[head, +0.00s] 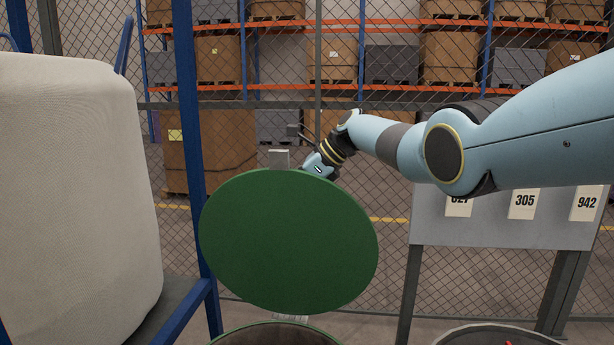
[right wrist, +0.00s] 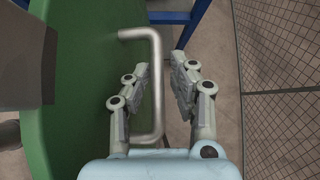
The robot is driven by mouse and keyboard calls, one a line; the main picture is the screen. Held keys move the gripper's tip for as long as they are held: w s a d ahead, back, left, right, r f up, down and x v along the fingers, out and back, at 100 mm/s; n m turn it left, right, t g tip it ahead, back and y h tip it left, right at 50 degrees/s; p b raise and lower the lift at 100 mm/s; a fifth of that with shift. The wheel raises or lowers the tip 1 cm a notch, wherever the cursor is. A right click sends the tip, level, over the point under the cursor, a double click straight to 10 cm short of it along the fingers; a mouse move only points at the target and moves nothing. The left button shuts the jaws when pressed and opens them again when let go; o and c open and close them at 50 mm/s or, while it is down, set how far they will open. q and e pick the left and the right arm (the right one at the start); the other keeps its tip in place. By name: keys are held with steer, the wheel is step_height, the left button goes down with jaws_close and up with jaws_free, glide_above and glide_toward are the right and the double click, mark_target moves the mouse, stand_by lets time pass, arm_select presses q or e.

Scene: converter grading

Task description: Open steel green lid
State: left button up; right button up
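The green lid (head: 288,240) stands raised and steeply tilted over a round drum (head: 275,330), its flat green face toward the head camera. The drum's rim shows below it. In the right wrist view the lid (right wrist: 80,110) fills the left side, with a U-shaped steel handle (right wrist: 157,85) sticking out from it. My right gripper (right wrist: 161,78) is open, its two fingers on either side of the handle bar with visible gaps. In the head view the right wrist is behind the lid's upper edge and its fingers are hidden. My left gripper is not in view.
A large pale sack-like block (head: 75,200) stands at the left beside a blue post (head: 190,130). A second round container (head: 495,335) is at the lower right, before a grey board with number cards (head: 524,203). A mesh fence and shelves of boxes stand behind.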

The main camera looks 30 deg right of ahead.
steer(key=v, duration=1.1)
steer(key=shift+f, duration=0.1)
